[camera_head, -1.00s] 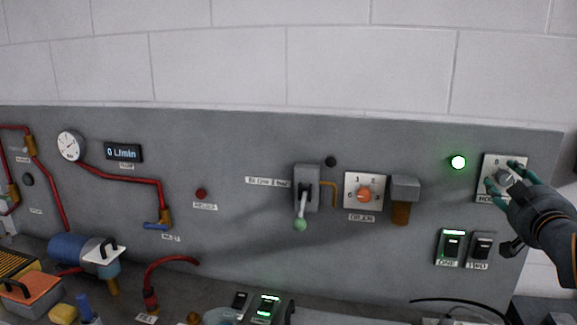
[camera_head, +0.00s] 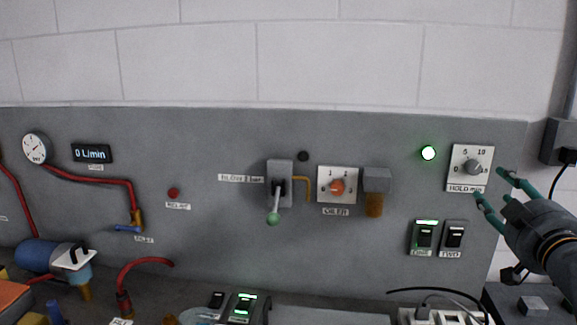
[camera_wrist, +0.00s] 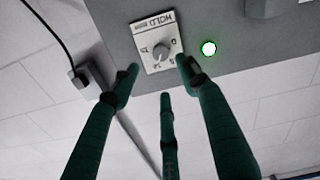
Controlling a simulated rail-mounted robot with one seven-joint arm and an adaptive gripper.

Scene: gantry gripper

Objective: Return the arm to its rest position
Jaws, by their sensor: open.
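My gripper (camera_head: 490,188) is at the right of the head view, with its dark green fingers spread and nothing between them. It is just right of the HOLD dial (camera_head: 473,168), a grey knob on a white plate marked 0, 5 and 10, and apart from it. In the wrist view my gripper (camera_wrist: 160,85) shows three open fingers, with the HOLD dial (camera_wrist: 161,50) beyond their tips. A lit green lamp (camera_head: 428,153) is left of the dial.
Below the dial are two rocker switches (camera_head: 438,237), the left one lit green. The orange OILER knob (camera_head: 337,187) and a lever with a green tip (camera_head: 272,218) are further left on the grey panel. A black wall box (camera_head: 561,142) with a cable is at the far right.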

